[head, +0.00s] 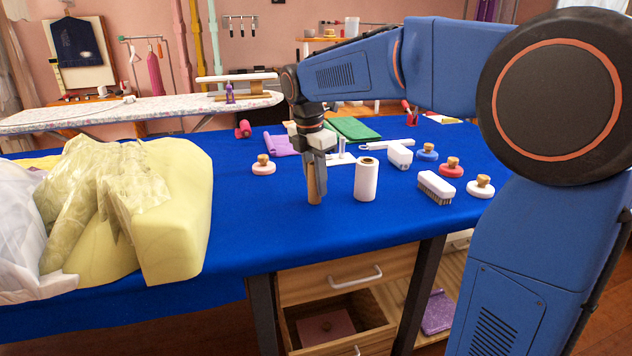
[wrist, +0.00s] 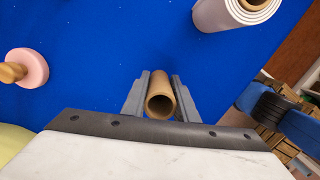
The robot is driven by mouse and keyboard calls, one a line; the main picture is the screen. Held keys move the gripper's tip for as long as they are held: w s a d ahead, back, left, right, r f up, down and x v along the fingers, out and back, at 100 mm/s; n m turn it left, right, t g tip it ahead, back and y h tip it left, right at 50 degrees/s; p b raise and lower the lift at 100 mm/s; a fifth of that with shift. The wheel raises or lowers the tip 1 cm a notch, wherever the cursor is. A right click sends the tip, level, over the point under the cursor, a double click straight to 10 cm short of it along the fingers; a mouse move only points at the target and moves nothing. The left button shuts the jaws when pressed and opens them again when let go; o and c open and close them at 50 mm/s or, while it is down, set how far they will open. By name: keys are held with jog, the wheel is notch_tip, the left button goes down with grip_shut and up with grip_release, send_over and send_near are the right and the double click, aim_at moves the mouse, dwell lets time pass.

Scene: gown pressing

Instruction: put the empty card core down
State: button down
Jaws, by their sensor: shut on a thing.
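The empty card core (head: 314,186) is a narrow brown tube, upright over the blue table near its front edge. My gripper (head: 316,168) is above it, pointing down, with its fingers shut on the tube. In the wrist view the core (wrist: 160,98) sits between the two grey fingers (wrist: 159,95), and I look into its open end. The core's lower end appears at or very near the blue cloth; I cannot tell whether it touches.
A white roll (head: 366,180) stands just right of the core. A pink-based weight (head: 263,166) is to the left, a brush (head: 436,187) to the right. Yellow fabric (head: 180,210) covers the table's left side. Blue cloth (head: 250,220) is clear around the core. An open drawer (head: 345,325) is below.

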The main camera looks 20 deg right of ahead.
jog(key=shift+f, duration=0.1)
jog(key=c, duration=1.4)
grip_release()
notch_tip(320, 180, up, 12)
jog(key=a, duration=0.1)
jog(key=shift+s+a, duration=0.2)
jog(key=shift+s, duration=0.1)
jog(key=s+d+f+m+t, duration=0.1)
jog(key=s+d+f+m, duration=0.2)
jog(key=s+f+m, duration=0.4)
jog(key=s+d+f+m+t, duration=0.1)
jog(key=s+d+f+m, duration=0.2)
jog(key=s+f+m, duration=0.4)
jog(key=s+d+f+m+t+y, duration=0.1)
jog(key=s+f+m, duration=0.6)
jog(key=s, duration=0.9)
jog(key=shift+d+f+m+t, duration=0.4)
jog(key=shift+d+m+t, duration=0.25)
jog(key=shift+d, duration=0.55)
jog(key=shift+s, duration=0.1)
